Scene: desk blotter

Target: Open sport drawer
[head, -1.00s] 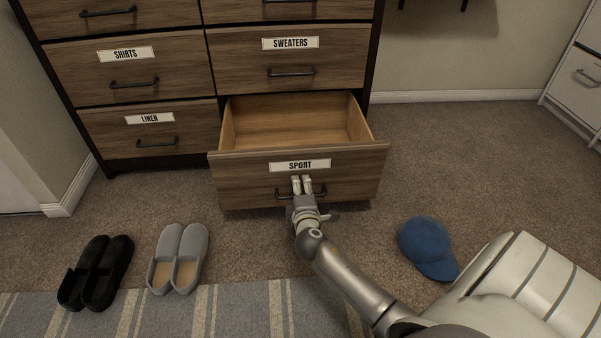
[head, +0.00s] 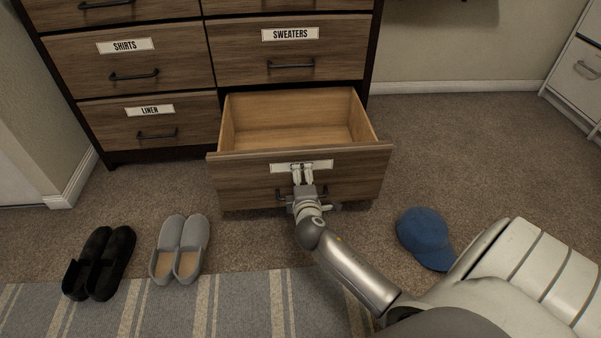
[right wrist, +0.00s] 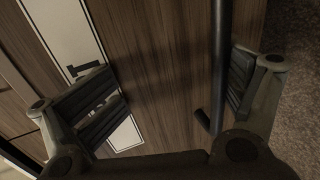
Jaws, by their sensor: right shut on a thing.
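The sport drawer (head: 240,178) is pulled well out of the dresser in the head view, its bare wooden inside showing empty. My right gripper (head: 303,176) is at the middle of its front, with the fingers covering most of the label (head: 322,165). The dark bar handle (head: 281,195) is partly hidden behind this gripper. In the right wrist view the handle (right wrist: 221,60) runs between the two fingers, close to the right one, and the gripper is shut on it. My left gripper is not in view.
The sweaters drawer (head: 240,63) above and the linen drawer (head: 105,132) at the left are closed. A blue cap (head: 424,235) lies on the carpet at the right. Grey shoes (head: 168,235) and black shoes (head: 120,252) stand at the left by a striped rug (head: 250,305).

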